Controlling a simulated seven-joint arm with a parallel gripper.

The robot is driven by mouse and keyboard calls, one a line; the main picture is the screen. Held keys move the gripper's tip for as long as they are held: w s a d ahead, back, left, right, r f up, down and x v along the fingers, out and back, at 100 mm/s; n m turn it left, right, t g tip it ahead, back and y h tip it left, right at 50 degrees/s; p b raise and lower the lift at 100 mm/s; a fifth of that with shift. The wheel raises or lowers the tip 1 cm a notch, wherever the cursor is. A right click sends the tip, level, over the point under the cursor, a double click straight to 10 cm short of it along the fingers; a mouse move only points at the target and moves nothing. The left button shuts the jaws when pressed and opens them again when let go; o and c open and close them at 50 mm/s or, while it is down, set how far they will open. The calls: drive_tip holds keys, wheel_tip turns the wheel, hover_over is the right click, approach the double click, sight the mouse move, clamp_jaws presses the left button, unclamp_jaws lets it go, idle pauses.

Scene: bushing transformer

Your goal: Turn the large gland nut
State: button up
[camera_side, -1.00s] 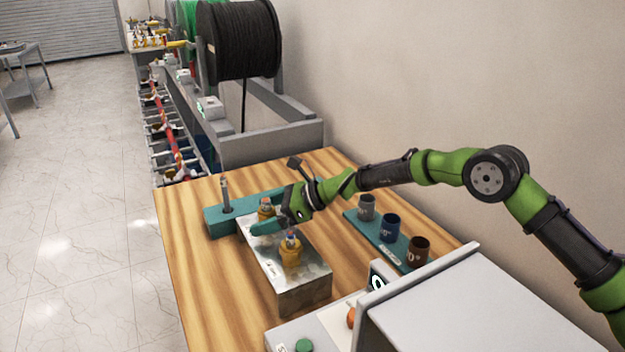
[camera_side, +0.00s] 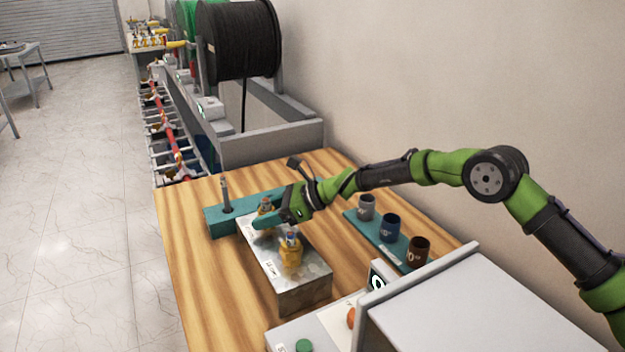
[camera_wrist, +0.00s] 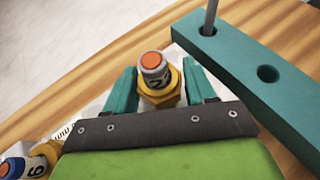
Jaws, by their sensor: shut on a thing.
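A brass-yellow gland nut (camera_wrist: 160,98) sits at the base of an orange-topped grey-white bushing (camera_wrist: 154,68) on the metal block (camera_side: 302,293). My gripper (camera_wrist: 158,84) has its two teal fingers on either side of this nut, shut on it. In the side view, my gripper (camera_side: 268,215) is at the farther of the two bushings (camera_side: 266,204) and partly hides its nut. A second yellow gland nut (camera_side: 290,258) with its own bushing stands free on the nearer part of the block. It shows only partly at the lower left of the wrist view (camera_wrist: 45,152).
A teal bar (camera_side: 222,224) with an upright metal rod (camera_side: 225,190) lies behind the block. A teal rack (camera_side: 388,246) holds grey, blue and brown sockets to the right. A grey box (camera_side: 470,305) stands in front. The table's left side is clear.

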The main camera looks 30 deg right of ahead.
drive_tip(key=shift+n+g+y, duration=0.4)
drive_tip(key=shift+n+g, duration=0.4)
drive_tip(key=shift+n+g+y, duration=0.4)
drive_tip(key=shift+n+g, duration=0.4)
drive_tip(key=shift+g, duration=0.1)
drive_tip(key=o, duration=1.4)
drive_tip(key=shift+v, duration=3)
